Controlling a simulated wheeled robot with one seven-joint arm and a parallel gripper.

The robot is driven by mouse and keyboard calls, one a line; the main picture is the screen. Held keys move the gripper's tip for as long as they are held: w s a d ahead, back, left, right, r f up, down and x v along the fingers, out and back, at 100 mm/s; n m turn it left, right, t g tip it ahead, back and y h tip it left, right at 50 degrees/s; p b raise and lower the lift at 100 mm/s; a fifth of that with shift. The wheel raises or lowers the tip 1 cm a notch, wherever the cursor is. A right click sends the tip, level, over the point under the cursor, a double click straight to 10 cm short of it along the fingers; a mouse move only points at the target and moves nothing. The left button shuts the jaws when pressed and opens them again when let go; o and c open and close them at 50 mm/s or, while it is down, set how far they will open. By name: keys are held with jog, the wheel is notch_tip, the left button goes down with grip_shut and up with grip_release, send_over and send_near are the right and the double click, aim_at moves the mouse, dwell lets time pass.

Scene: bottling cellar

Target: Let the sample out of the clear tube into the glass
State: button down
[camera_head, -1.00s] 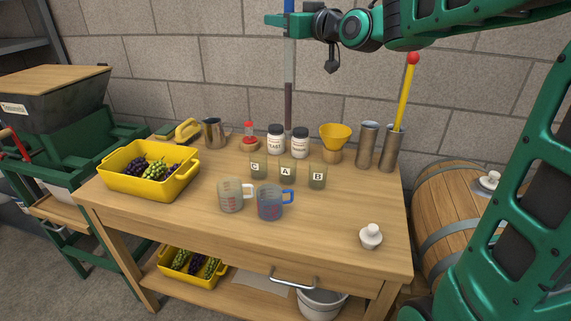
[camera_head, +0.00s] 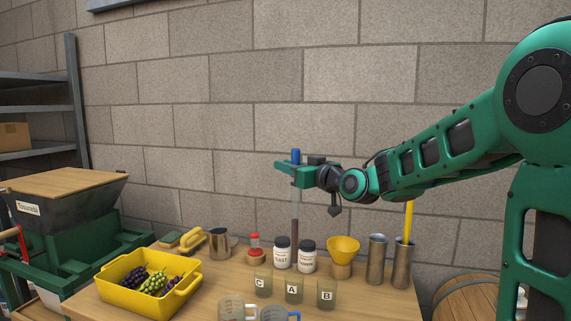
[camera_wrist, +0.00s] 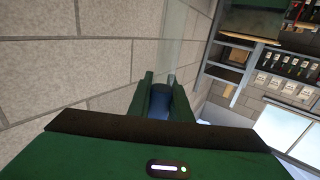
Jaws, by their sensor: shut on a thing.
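My gripper (camera_head: 294,170) is shut on the clear tube (camera_head: 295,203) near its blue top (camera_head: 296,154). The tube hangs upright, with dark red liquid in its lower part. Its lower end shows in front of the wall, near the white jars; I cannot tell its exact depth. In the wrist view the blue part (camera_wrist: 160,101) sits between my fingers and the clear tube (camera_wrist: 172,40) runs away from them. Three small glasses stand on the table below: glass C (camera_head: 263,288), glass A (camera_head: 294,292) and glass B (camera_head: 327,296).
Two white jars (camera_head: 282,255), a yellow funnel (camera_head: 343,247) and steel cylinders (camera_head: 377,260) stand behind the glasses. A yellow crate of grapes (camera_head: 130,298) is at the left. A steel jug (camera_head: 219,243) stands at the back.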

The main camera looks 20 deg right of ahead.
jog(key=shift+f, duration=0.25)
jog(key=shift+s, duration=0.1)
dwell(0.6)
jog(key=shift+f, duration=2.65)
jog(key=shift+f, duration=1.9)
dwell(2.5)
